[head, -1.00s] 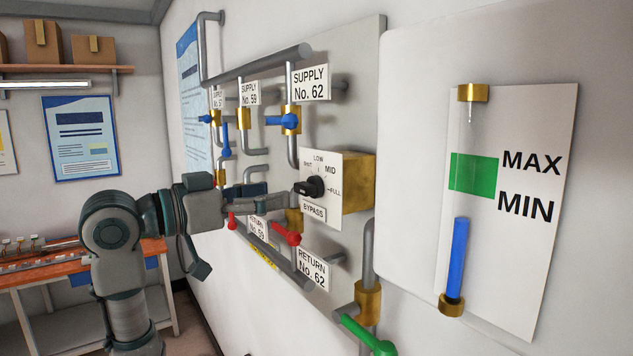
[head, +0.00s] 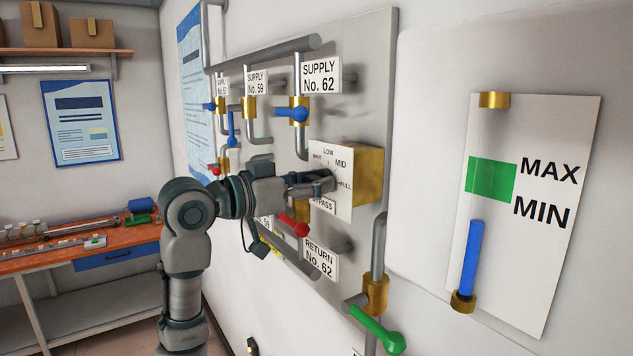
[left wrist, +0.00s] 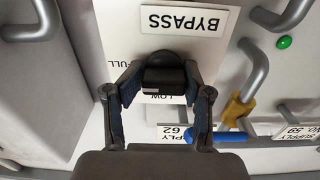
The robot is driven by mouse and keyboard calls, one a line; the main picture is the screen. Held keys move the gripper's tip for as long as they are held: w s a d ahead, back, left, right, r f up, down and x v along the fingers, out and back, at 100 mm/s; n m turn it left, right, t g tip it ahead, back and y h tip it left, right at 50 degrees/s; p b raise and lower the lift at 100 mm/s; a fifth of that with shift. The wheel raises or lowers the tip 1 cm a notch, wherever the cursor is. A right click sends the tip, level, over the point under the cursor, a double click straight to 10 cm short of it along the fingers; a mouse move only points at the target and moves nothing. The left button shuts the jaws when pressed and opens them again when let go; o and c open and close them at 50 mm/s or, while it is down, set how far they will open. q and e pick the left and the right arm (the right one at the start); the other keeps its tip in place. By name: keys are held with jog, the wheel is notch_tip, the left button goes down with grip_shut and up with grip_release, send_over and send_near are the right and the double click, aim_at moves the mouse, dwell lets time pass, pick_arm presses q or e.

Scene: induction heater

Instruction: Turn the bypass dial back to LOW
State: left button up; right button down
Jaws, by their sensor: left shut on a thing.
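The bypass dial is a black knob on a white plate (head: 345,207) marked SHUT, LOW, MID and FULL, on a brass box (head: 369,176). My left gripper (head: 330,184) reaches it from the left and covers most of the knob in the head view. In the left wrist view, upside down, the black dial knob (left wrist: 164,76) sits between the two fingers of my left gripper (left wrist: 163,84), which is shut on it. The dial's pointer is hidden, so I cannot tell its setting. My right gripper is not in view.
Blue supply valve handles (head: 292,113) are above and left of the dial. A red return handle (head: 295,226) is just below my left arm. A green handle (head: 378,330) is lower right. A sight gauge with a blue column (head: 473,258) stands at right.

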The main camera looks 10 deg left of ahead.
pick_arm(q)
jog(key=shift+w+a, duration=0.1)
jog(key=shift+a, duration=0.25)
jog(key=shift+c, duration=1.1)
jog(key=shift+r+n, duration=0.1)
jog(key=shift+n, duration=1.9)
jog(key=n, duration=0.3)
jog(key=shift+n+p, duration=0.3)
jog(key=n, duration=0.5)
jog(key=shift+n, duration=0.3)
jog(key=n+b, duration=0.1)
jog(key=n, duration=0.3)
jog(key=shift+n, duration=0.3)
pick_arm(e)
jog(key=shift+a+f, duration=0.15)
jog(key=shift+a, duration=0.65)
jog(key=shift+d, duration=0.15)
